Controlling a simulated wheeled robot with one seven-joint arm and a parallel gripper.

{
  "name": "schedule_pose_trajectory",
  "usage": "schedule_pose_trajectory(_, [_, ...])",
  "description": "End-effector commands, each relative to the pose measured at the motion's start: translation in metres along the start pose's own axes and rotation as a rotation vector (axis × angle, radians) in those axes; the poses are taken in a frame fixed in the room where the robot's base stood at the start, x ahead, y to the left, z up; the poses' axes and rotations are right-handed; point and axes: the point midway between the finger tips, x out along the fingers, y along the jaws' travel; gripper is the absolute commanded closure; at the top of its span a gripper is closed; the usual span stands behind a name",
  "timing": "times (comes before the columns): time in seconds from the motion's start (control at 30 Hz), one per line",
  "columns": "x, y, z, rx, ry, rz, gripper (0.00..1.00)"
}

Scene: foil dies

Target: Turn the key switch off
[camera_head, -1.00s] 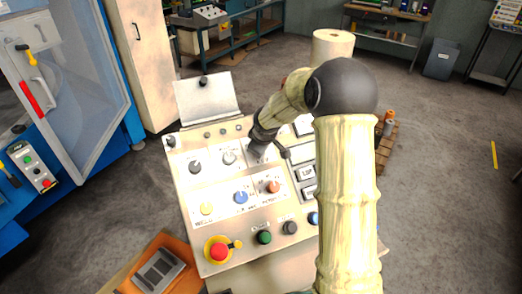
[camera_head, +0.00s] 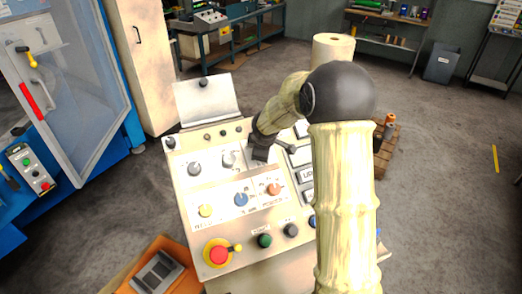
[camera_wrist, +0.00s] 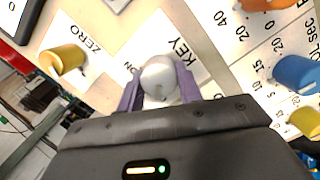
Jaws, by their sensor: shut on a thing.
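The key switch (camera_wrist: 160,77) shows in the wrist view as a round, pale silver knob on a white plate. Printed beside it are KEY and, to its left, letters that look like ON. My gripper (camera_wrist: 159,88) has its two purple fingers on either side of the knob, shut on it. In the head view my gripper (camera_head: 258,154) points down at the upper middle of the sloping control panel (camera_head: 178,158) and hides the key switch. The knob's pointer and exact angle cannot be made out.
A yellow ZERO knob (camera_wrist: 63,60) stands left of the key in the wrist view, a blue knob (camera_wrist: 296,74) right. In the head view, a red emergency button (camera_head: 219,255) sits at the panel's lower left. An open lid (camera_head: 205,100) stands behind the panel.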

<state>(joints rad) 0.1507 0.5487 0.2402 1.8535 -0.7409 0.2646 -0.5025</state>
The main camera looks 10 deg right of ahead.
Motion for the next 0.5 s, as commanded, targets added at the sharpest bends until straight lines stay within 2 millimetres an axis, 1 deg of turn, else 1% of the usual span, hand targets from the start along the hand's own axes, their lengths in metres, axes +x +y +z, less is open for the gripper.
schedule_pose_trajectory(0.07, [0.0, 0.0004, 0.0013, -0.002, -0.003, 0.0, 0.88])
schedule_pose_trajectory(0.1, [0.0, 0.0004, 0.0013, -0.002, -0.003, 0.0, 0.57])
schedule_pose_trajectory(0.17, [0.0, 0.0004, 0.0012, -0.001, -0.002, 0.0, 0.45])
schedule_pose_trajectory(0.2, [0.0, 0.0004, 0.001, -0.001, -0.002, 0.0, 0.43])
schedule_pose_trajectory(0.5, [-0.0015, 0.0004, 0.0003, 0.0, 0.0, 0.001, 0.43])
